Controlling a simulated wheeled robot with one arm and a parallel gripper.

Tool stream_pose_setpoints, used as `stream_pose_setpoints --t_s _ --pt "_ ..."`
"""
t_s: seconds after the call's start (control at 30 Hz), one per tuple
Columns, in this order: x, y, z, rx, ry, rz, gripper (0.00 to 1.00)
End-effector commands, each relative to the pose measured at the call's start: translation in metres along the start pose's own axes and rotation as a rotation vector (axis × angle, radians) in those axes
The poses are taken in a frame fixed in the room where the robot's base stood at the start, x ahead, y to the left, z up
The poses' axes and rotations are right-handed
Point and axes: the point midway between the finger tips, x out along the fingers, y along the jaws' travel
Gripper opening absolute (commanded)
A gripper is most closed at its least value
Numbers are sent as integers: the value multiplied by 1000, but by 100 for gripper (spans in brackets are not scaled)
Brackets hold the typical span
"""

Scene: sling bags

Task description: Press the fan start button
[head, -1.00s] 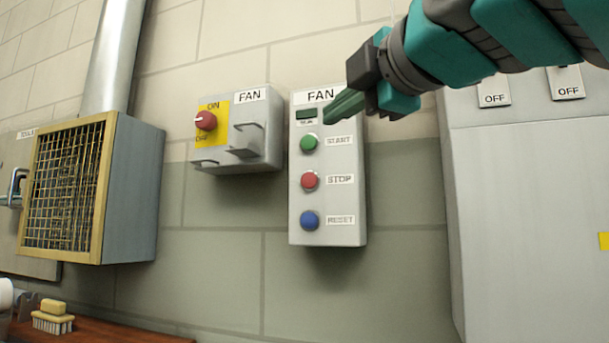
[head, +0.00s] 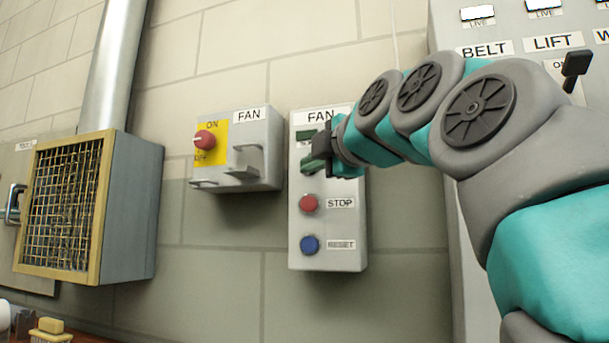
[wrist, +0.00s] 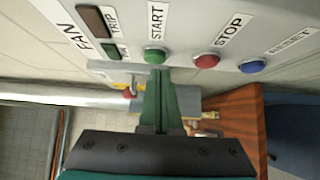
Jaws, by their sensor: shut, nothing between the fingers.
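The grey fan button box (head: 327,258) is on the wall in the head view, with a red stop button (head: 309,203) and a blue reset button (head: 310,244). My gripper (head: 312,164) is in front of the box and hides the start button there. In the wrist view the green start button (wrist: 155,55) shows beside its START label, with the red stop button (wrist: 207,61) to its right. My gripper's green fingers (wrist: 158,72) are shut and empty, their tips right at the start button. I cannot tell whether they touch it.
A fan switch box (head: 262,150) with a red knob and protruding brackets is just left of the button box. A caged vent box (head: 135,205) is farther left. A large grey panel (head: 462,290) stands to the right, behind my arm.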

Motion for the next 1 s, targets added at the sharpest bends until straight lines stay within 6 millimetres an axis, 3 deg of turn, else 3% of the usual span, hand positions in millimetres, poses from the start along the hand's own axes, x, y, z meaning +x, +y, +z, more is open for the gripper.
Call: stream_pose_setpoints --t_s 0.47,1.0 --pt "5 0 5 0 1 1 0" --pt "14 8 -4 -26 44 -14 0"
